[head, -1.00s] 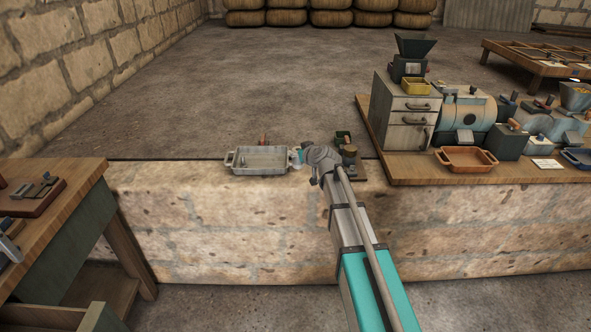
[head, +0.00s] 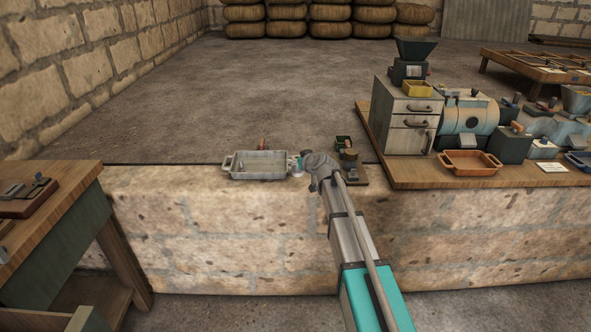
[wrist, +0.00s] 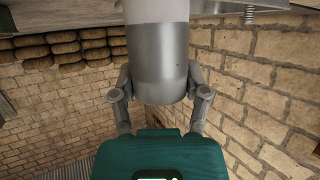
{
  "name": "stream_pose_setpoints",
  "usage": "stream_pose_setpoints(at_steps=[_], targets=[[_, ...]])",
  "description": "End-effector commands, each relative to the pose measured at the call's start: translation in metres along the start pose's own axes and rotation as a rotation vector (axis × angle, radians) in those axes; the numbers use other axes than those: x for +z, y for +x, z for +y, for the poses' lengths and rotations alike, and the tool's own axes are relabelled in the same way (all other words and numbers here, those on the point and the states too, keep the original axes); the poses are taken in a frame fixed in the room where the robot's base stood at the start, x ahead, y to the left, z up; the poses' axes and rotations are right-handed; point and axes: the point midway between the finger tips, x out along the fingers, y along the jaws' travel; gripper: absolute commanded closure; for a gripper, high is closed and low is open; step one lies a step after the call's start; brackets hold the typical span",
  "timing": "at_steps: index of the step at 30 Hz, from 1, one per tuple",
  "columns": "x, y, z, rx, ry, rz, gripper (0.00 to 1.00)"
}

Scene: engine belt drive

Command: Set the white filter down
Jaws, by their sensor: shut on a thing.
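The white filter (wrist: 158,55) fills the top middle of the wrist view as an upright-looking cylinder, white at the top and grey metal below. My gripper (wrist: 160,80) is shut on it, with one finger on each side. In the head view my gripper (head: 298,164) is small, just right of the grey tray (head: 233,174) on the stone ledge. A small pale patch there is probably the filter, mostly hidden by my wrist. I cannot tell whether its base touches the ledge.
Small parts on a dark board (head: 352,174) stand close right of my wrist. A wooden board (head: 420,182) with a drawer cabinet (head: 408,120), machines and an orange tray (head: 468,163) lies further right. A bench (head: 75,205) is at the left. The ledge left of the grey tray is clear.

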Motion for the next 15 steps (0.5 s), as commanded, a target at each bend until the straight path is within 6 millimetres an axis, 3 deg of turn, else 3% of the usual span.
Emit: stream_pose_setpoints(at_steps=[15], targets=[[0.029, 0.020, 0.004, 0.000, 0.000, 0.000, 0.96]])
